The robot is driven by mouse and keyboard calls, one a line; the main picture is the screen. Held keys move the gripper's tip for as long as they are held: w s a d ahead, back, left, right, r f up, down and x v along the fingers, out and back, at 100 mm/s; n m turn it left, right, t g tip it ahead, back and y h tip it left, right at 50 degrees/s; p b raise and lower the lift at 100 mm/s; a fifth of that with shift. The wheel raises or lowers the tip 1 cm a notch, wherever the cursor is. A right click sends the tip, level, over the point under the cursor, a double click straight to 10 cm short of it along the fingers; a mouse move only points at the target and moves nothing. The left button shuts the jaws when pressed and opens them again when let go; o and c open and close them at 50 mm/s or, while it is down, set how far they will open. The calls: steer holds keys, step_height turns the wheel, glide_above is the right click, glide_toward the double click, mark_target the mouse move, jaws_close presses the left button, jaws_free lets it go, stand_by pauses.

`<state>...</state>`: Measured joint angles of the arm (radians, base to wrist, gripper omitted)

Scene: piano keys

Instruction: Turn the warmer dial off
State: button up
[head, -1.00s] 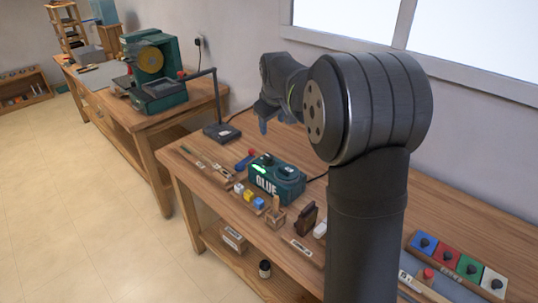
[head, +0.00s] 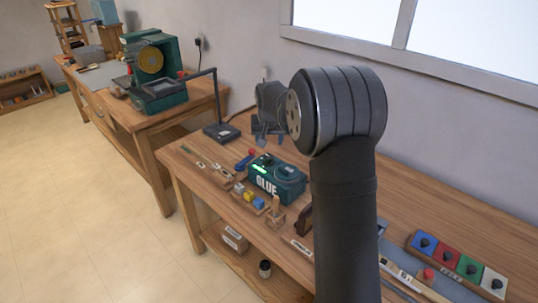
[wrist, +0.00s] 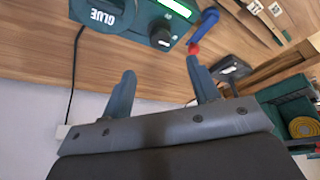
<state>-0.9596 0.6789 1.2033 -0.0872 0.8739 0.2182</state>
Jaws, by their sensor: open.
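The green glue warmer (head: 277,182) stands on the wooden workbench, with GLUE lettering on its front and a lit green indicator (head: 259,168). The dial's pointer position is too small to read.
A blue-handled thing with a red end (wrist: 206,22) lies beside the warmer, near one fingertip. A black lamp stand (head: 221,132) is to the left. Knobbed coloured panels (head: 458,262) are far right. A cable (wrist: 74,75) runs behind.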

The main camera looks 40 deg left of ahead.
mark_target(269, 156)
steer(key=x, duration=1)
steer(key=c, duration=1)
